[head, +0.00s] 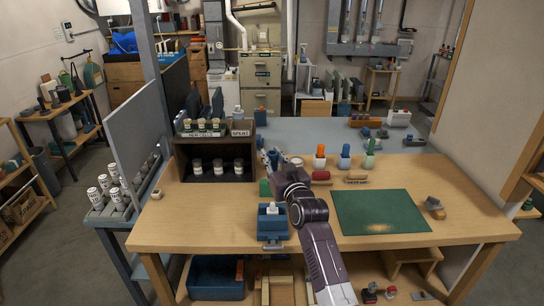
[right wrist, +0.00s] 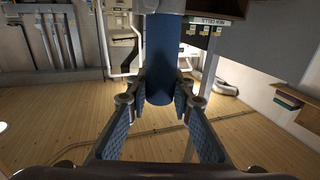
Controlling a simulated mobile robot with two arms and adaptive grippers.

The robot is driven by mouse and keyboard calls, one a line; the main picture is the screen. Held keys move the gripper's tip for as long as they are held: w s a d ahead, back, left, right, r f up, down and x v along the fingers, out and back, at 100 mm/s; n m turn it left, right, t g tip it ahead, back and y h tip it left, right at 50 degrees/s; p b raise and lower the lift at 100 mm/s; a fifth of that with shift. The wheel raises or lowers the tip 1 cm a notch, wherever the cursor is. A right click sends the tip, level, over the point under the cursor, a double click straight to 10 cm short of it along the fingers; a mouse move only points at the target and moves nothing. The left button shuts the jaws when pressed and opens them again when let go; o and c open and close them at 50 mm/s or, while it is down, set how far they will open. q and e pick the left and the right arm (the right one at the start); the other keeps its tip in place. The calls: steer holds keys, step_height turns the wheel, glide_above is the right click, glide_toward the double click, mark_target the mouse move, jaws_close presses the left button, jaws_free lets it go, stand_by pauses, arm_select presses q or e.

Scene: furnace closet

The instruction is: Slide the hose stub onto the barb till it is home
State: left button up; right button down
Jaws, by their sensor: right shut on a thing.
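My right gripper (head: 273,163) is over the middle of the wooden bench, near the dark shelf box; its fingertips are small and partly hidden by my own wrist. In the right wrist view the right gripper (right wrist: 159,98) is shut on a blue cylinder (right wrist: 160,62), which appears to be the hose stub. One finger is on each side of it. A grey round part (right wrist: 162,6) shows at the cylinder's far end, cut off by the picture edge; I cannot tell if it is the barb or whether they are joined. My left gripper is not in view.
A blue bin (head: 272,226) sits at the bench's front.

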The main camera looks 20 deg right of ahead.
steer(key=shift+r, duration=0.15)
step_height(320, 180, down, 8)
steer(key=b, duration=0.4)
steer(key=shift+b, duration=0.4)
stand_by(0.4)
steer(key=shift+f+b, duration=1.25)
steer(key=shift+f, duration=0.8)
steer(key=c, duration=1.6)
jaws_free()
